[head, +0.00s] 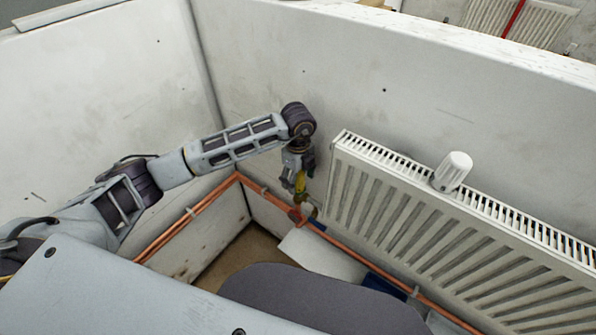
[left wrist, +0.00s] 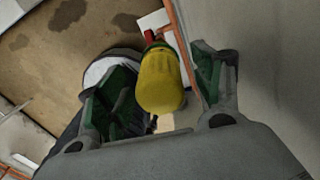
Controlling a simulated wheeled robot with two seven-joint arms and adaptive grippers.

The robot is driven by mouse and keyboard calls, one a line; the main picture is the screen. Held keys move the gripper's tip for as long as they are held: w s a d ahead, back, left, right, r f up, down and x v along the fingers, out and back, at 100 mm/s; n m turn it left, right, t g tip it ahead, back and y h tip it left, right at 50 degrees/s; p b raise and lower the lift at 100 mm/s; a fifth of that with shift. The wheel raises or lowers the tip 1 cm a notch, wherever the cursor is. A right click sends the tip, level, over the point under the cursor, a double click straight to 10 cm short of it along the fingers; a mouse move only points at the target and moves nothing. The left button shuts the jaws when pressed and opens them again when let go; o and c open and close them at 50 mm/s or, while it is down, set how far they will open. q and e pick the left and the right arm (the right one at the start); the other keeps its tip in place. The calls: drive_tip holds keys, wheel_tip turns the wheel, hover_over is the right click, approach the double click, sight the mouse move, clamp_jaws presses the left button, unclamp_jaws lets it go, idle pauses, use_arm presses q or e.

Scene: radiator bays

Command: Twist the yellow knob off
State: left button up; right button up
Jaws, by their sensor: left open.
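The yellow knob (left wrist: 158,82) hangs between the two green-padded fingers of my left gripper (left wrist: 160,86) in the left wrist view. The gripper is open, with a gap visible on the knob's left side; contact on the right is hard to judge. A red part shows just beyond the knob. In the head view the left gripper (head: 300,181) points down beside the radiator's left end, and a bit of the yellow knob (head: 300,183) shows at its fingers, above the copper pipe. My right gripper is not in view.
A white radiator (head: 440,235) stands along the right wall, with a white cylindrical valve head (head: 453,171) on its top. Copper pipes (head: 190,217) run low along both walls. A white flat piece (head: 322,256) lies below the gripper. White walls close in the corner.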

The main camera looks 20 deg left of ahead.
use_arm(q)
drive_tip(key=shift+f, duration=0.3)
drive_tip(key=c, duration=1.1)
drive_tip(key=shift+c, duration=0.7)
drive_tip(key=shift+s+f, duration=0.1)
drive_tip(key=shift+f, duration=0.05)
drive_tip(key=shift+n, duration=0.3)
